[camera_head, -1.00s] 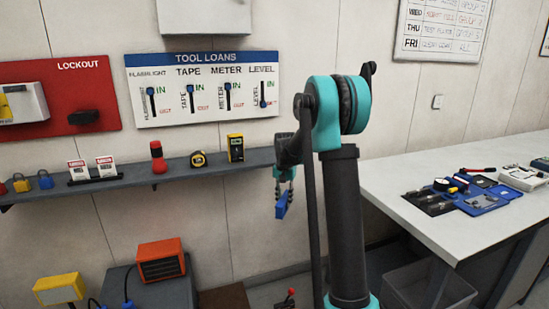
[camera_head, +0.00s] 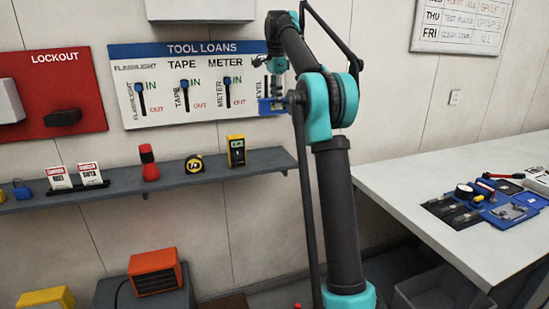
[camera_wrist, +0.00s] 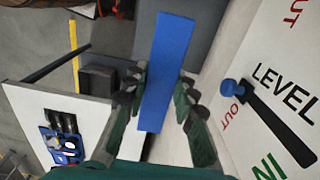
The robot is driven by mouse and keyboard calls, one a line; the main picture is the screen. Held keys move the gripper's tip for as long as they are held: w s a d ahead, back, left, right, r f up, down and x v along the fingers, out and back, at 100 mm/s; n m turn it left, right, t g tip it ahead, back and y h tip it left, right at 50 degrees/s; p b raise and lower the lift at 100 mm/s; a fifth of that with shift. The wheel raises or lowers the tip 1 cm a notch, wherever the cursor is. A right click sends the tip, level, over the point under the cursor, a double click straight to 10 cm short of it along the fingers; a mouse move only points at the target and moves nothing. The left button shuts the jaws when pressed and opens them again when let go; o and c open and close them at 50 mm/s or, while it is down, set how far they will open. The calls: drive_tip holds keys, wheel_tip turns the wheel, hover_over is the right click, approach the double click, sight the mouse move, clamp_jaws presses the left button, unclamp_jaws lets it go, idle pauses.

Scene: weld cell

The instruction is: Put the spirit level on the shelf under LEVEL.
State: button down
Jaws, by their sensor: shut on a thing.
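The blue spirit level (camera_wrist: 168,65) is held between the fingers of my gripper (camera_wrist: 158,93) in the wrist view. In the head view the spirit level (camera_head: 268,106) shows in front of the lower right part of the TOOL LOANS board, above the shelf's right end. My gripper (camera_head: 277,85) is partly hidden by my arm. The shelf (camera_head: 265,161) is bare at its right end, right of the meter. The LEVEL slider knob (camera_wrist: 229,88) stands at the OUT end of its slot.
On the shelf stand a red flashlight (camera_head: 148,162), a tape measure (camera_head: 194,164) and a yellow meter (camera_head: 236,151). The TOOL LOANS board (camera_head: 215,115) has its other three sliders at IN. A workbench (camera_head: 400,190) with tools stands at the right.

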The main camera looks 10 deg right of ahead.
drive_tip(key=shift+w, duration=0.1)
wheel_tip(320, 180, down, 20)
drive_tip(key=shift+r, duration=0.25)
drive_tip(key=shift+f, duration=0.1)
idle(0.4)
drive_tip(key=c, duration=1.2)
unclamp_jaws()
wheel_tip(320, 180, up, 12)
drive_tip(key=shift+r, duration=0.1)
drive_tip(key=s+d+f+n+t, duration=0.1)
drive_tip(key=s+f+n, duration=0.4)
drive_tip(key=s+f, duration=0.6)
drive_tip(key=s+d+f+n+t, duration=0.1)
drive_tip(key=s+f+n, duration=0.4)
drive_tip(key=s+f, duration=0.6)
drive_tip(key=s+d+f+n+t, duration=0.2)
drive_tip(key=s+f+n, duration=0.3)
drive_tip(key=s+f, duration=0.5)
drive_tip(key=shift+s+f+n, duration=0.15)
drive_tip(key=shift+s+f, duration=0.05)
drive_tip(key=shift+s, duration=2.05)
drive_tip(key=shift+s+f+n, duration=0.15)
drive_tip(key=shift+s+f, duration=0.05)
drive_tip(key=shift+s, duration=2.05)
